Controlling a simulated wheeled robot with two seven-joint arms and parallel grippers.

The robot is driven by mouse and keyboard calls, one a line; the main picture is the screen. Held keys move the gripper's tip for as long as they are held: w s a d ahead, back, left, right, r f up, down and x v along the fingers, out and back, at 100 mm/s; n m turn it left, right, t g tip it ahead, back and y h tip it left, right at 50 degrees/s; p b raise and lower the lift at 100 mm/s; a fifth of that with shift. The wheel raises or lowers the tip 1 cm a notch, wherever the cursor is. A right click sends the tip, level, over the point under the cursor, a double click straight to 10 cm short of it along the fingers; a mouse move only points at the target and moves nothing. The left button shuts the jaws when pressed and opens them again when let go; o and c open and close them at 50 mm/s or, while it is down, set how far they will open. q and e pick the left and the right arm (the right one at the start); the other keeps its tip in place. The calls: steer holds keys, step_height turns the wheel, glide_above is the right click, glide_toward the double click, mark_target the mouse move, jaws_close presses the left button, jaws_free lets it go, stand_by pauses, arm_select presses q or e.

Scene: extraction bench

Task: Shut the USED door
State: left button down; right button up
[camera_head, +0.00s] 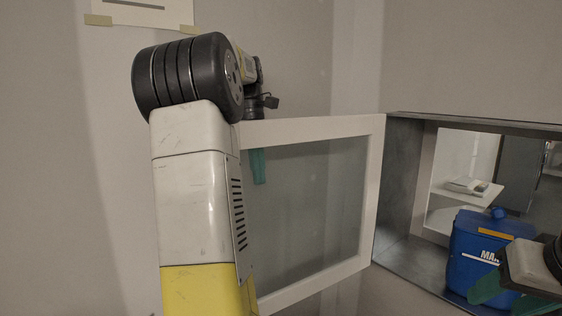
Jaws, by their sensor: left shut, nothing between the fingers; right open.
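The door (375,190), a white frame around a greyish clear pane, stands open, swung out to the left of a metal-lined hatch (400,190). No USED label is readable on it. My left arm crosses in front of the door's left part and hides its left edge. My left gripper (258,168) shows as a teal finger through the pane, below the top rail, so it seems to be behind the door; it is shut and empty. Whether it touches the door cannot be told. My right gripper (505,292) is open at the lower right, in front of the hatch, partly cut off.
A blue container (480,245) with a blue cap and an orange label stands in the hatch, close to my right gripper. Through the hatch's far opening a white shelf (447,190) with a small device shows. A taped paper hangs on the left wall.

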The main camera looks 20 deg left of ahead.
arm_select(q)
steer(key=shift+f, duration=0.3)
steer(key=shift+s+d, duration=0.1)
steer(key=shift+d, duration=0.05)
